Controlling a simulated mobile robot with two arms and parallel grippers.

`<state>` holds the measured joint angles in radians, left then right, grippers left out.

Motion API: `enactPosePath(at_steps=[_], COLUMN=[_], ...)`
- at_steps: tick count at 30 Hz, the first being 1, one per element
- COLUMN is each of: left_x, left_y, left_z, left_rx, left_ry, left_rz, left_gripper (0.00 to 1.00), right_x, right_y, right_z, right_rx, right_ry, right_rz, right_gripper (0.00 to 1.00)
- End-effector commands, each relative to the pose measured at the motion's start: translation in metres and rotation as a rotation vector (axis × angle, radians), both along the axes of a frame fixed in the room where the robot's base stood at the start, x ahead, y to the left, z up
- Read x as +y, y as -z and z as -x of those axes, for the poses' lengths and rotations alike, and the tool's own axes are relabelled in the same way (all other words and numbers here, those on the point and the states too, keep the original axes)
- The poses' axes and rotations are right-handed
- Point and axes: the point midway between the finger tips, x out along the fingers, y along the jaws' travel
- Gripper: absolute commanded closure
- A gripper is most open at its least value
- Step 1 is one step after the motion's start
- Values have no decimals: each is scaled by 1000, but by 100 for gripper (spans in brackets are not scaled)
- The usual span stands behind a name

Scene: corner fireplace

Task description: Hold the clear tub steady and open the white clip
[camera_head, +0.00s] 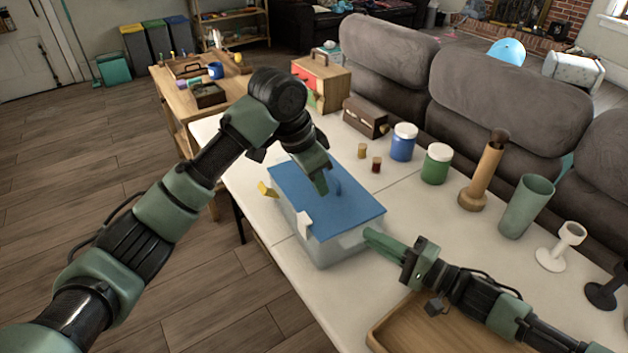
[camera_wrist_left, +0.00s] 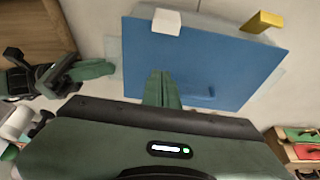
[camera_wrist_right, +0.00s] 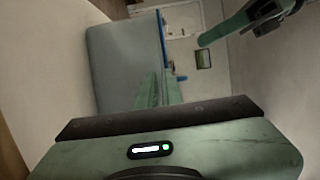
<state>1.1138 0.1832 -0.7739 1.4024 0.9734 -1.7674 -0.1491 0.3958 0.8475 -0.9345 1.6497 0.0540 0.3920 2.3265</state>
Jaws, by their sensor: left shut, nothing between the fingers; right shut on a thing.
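The clear tub (camera_head: 345,246) stands on the white table under a flat blue lid (camera_head: 340,213); its wall also shows in the right wrist view (camera_wrist_right: 118,60). The white clip (camera_head: 304,223) sits at the lid's near-left edge, and it also shows in the left wrist view (camera_wrist_left: 167,21). A yellow clip (camera_head: 267,189) is further back along that edge, angled outward. My left gripper (camera_head: 322,188) is shut and empty above the lid, apart from the white clip. My right gripper (camera_head: 371,236) is shut on the tub at its right end; the exact grip is unclear.
A wooden tray (camera_head: 395,335) lies below my right arm. Blue (camera_head: 403,142) and green (camera_head: 436,164) jars, two small pieces, a wooden stand (camera_head: 482,178) and a green cup (camera_head: 524,207) stand behind. The table's left edge runs close beside the tub.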

Motion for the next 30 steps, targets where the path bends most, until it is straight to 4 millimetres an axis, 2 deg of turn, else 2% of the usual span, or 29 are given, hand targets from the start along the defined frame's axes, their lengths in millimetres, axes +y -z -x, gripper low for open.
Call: enactPosePath(at_steps=[3, 9, 12, 18, 30], left_x=[-8, -15, 0, 15, 17], left_y=[27, 62, 60, 60, 59], left_z=[-3, -10, -1, 8, 10], left_rx=[5, 1, -1, 0, -1], left_ry=[1, 0, 0, 0, 1], left_rz=[-1, -2, 0, 0, 1], left_gripper=[100, 100, 100, 100, 100], right_x=[0, 0, 0, 0, 0], right_y=[1, 1, 1, 1, 1], right_z=[0, 0, 0, 0, 0], right_rx=[1, 1, 2, 2, 1], right_ry=[1, 1, 1, 1, 1], right_rz=[2, 2, 2, 2, 2], right_gripper=[100, 100, 100, 100, 100])
